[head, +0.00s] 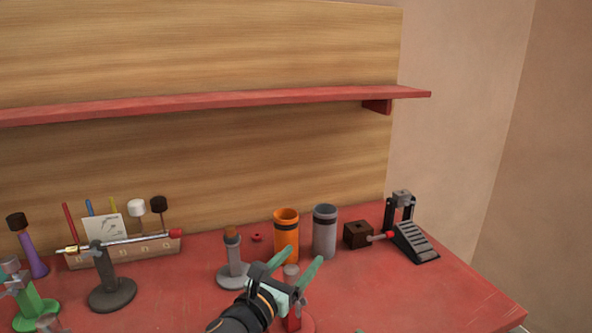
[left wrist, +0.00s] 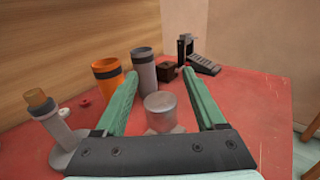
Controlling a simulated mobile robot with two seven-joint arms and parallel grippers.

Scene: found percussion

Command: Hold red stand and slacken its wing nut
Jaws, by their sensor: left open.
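The red stand (head: 294,322) is at the bottom centre of the head view, mostly behind my left gripper. Its grey cylindrical top (left wrist: 161,110) shows between the fingers in the left wrist view. My left gripper (head: 298,262) is open, its green fingers on either side of that grey top with gaps between. I cannot make out the wing nut; the gripper covers much of the stand. My right gripper is not clearly seen; a small green tip at the bottom edge of the head view may be part of it.
A grey stand with an orange-brown top (head: 234,268) is close on the left. Orange (head: 286,240) and grey (head: 324,236) cylinders stand behind. A pedal (head: 414,242) and brown block (head: 357,234) are at back right. A dark stand (head: 112,292) is further left. The table's right side is clear.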

